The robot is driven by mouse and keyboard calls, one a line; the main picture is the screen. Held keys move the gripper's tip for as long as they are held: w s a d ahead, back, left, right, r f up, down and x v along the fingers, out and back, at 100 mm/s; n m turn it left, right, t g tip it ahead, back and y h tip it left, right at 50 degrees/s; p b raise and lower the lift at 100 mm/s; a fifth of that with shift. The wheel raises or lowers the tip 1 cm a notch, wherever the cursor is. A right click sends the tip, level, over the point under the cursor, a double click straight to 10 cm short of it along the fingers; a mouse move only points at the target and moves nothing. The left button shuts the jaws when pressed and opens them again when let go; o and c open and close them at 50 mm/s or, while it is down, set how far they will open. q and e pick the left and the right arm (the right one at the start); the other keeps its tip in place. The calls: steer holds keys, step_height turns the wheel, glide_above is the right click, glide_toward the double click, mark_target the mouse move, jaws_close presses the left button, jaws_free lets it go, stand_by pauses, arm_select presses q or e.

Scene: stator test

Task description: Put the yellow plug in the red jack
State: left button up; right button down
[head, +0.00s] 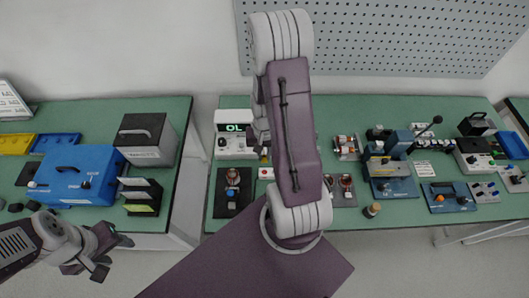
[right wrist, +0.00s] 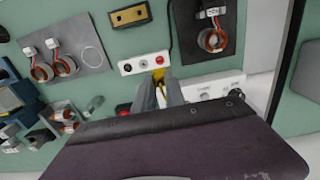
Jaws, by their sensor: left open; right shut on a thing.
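The yellow plug (right wrist: 158,74) is between the fingertips of my right gripper (right wrist: 160,88), which is shut on it. In the right wrist view the plug is close to the near edge of a small white jack box (right wrist: 143,63). The red jack (right wrist: 159,60) is at the right end of this box, just beyond the plug; I cannot tell whether they touch. In the head view the box (head: 266,173) is partly hidden by my right arm, and the gripper is mostly hidden too. My left gripper (head: 95,254) is open and empty, off the front of the left table.
A white meter (head: 236,140) reading "OL" stands left of my right arm. A coil on a dark mat (head: 220,205) lies in front of it. More coils and test devices fill the right table. A blue case (head: 75,180) stands on the left table.

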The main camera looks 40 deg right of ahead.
step_height(320, 180, down, 7)
steer(key=b, duration=0.4)
steer(key=shift+r+b, duration=0.2)
steer(key=shift+b, duration=0.1)
steer(key=shift+f, duration=0.2)
steer(key=shift+f+b, duration=0.4)
steer(key=shift+f, duration=0.25)
stand_by(0.6)
steer(key=shift+f, duration=0.15)
steer(key=shift+f, duration=0.15)
steer(key=shift+f, duration=0.2)
steer(key=c, duration=1.3)
jaws_free()
steer(key=shift+r, duration=0.15)
